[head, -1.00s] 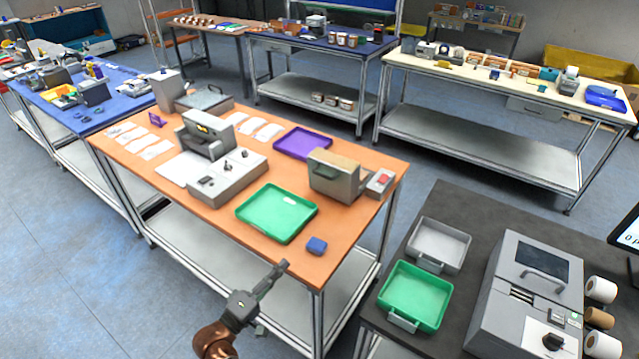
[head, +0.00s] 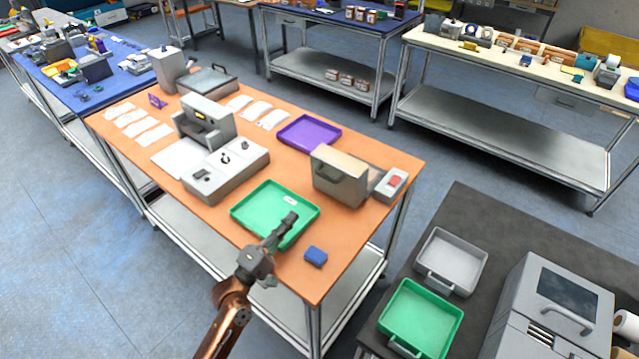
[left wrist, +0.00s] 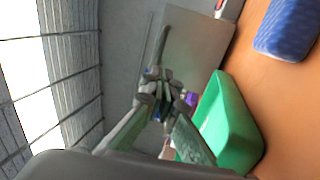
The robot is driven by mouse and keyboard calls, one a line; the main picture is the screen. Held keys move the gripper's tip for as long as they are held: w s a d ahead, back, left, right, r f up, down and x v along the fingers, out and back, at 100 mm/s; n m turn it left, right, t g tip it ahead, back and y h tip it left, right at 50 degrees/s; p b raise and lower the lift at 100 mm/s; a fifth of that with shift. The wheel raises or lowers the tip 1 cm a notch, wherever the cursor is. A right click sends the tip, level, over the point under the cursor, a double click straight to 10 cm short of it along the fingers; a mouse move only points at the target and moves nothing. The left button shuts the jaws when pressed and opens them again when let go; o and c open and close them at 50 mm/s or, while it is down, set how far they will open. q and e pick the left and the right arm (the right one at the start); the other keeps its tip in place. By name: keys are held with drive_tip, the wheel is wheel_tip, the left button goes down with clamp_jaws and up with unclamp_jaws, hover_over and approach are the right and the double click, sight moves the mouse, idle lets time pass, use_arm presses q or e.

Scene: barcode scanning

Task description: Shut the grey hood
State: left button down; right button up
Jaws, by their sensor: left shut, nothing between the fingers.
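The grey hood (head: 341,180) is a box-like cover with a handle on its front face, standing upright at the right of the orange table. A grey block with a red button (head: 393,183) sits at its right. In the left wrist view the hood's grey face (left wrist: 197,45) is ahead, beyond the fingers. My left gripper (head: 291,216) is shut and empty, above the green tray, in front of the hood and apart from it. It also shows in the left wrist view (left wrist: 163,90). My right gripper is not in view.
A green tray (head: 250,205), a blue block (head: 315,256) and a purple tray (head: 309,145) lie around the hood. A grey machine with controls (head: 225,170) stands left. A black table with trays and another grey machine (head: 560,300) is at the right.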

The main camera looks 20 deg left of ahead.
sight(335, 181)
use_arm(q)
drive_tip(key=x, duration=0.6)
drive_tip(key=shift+s+d+r, duration=0.1)
drive_tip(key=shift+s+d, duration=0.05)
drive_tip(key=shift+d, duration=0.05)
drive_tip(key=x, duration=0.5)
drive_tip(key=shift+w+d, duration=0.15)
drive_tip(key=shift+w, duration=0.1)
drive_tip(key=shift+w+d+r, duration=0.2)
drive_tip(key=shift+w, duration=0.45)
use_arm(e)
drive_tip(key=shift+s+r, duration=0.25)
use_arm(q)
drive_tip(key=shift+p, duration=0.35)
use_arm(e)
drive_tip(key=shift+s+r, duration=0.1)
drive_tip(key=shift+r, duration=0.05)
